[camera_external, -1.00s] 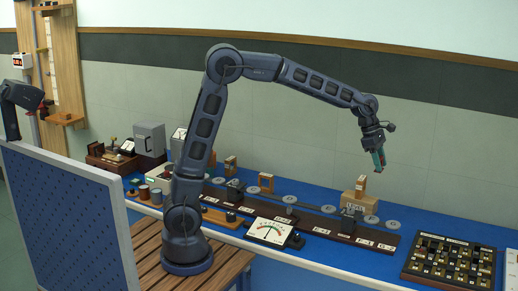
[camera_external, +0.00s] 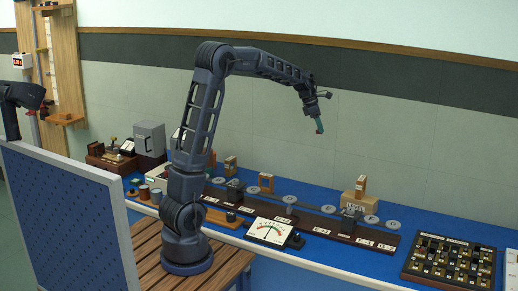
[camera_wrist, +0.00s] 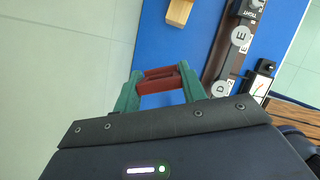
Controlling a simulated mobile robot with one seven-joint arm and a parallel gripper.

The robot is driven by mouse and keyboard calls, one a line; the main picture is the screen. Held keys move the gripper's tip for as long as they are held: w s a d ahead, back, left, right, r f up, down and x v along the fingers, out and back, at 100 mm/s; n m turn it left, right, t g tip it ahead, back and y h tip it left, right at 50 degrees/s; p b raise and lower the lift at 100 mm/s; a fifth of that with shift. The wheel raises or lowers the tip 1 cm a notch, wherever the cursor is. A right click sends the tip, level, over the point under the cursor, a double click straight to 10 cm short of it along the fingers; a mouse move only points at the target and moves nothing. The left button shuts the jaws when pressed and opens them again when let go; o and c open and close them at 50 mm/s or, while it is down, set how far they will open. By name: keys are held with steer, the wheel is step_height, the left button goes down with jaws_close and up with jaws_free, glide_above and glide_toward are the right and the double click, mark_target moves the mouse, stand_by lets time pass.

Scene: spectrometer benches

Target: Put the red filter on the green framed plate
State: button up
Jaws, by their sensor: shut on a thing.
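My gripper (camera_external: 319,125), with green-teal fingers, is up in the air above the back of the blue bench, pointing down. In the wrist view my gripper (camera_wrist: 157,82) is shut on a red framed piece, the red filter (camera_wrist: 160,72), which spans the space between the fingertips. A little red also shows at the fingertips in the external view. I cannot pick out the green framed plate for certain. A small green-topped item (camera_external: 134,183) stands at the left end of the bench, too small to identify.
A dark rail (camera_external: 330,228) with grey discs and lettered labels runs along the blue bench (camera_external: 375,262). A dial meter (camera_external: 270,231) sits in front. A dark tray of small parts (camera_external: 450,262) lies at the right.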

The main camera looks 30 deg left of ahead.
steer(key=w+a+n+t+y, duration=0.1)
steer(key=w+a+n, duration=0.15)
steer(key=a, duration=1.65)
steer(key=w+a+n+t, duration=0.1)
steer(key=a+n, duration=0.2)
steer(key=a, duration=1.5)
steer(key=s+a+n, duration=0.1)
steer(key=s+a, duration=0.2)
steer(key=a, duration=0.5)
steer(key=s+a+n+y, duration=0.1)
steer(key=s+a, duration=0.2)
steer(key=a, duration=0.5)
steer(key=s+a+n, duration=0.1)
steer(key=s+a, duration=0.2)
steer(key=a, duration=0.5)
steer(key=n+y, duration=0.2)
steer(key=n, duration=0.2)
glide_above(135, 180)
steer(key=shift+t, duration=0.4)
steer(key=f, duration=3)
steer(key=shift+s+d+f, duration=0.1)
steer(key=shift+d+f, duration=0.15)
steer(key=shift+f, duration=0.15)
steer(key=o, duration=0.6)
steer(key=shift+f, duration=0.1)
steer(key=o, duration=0.4)
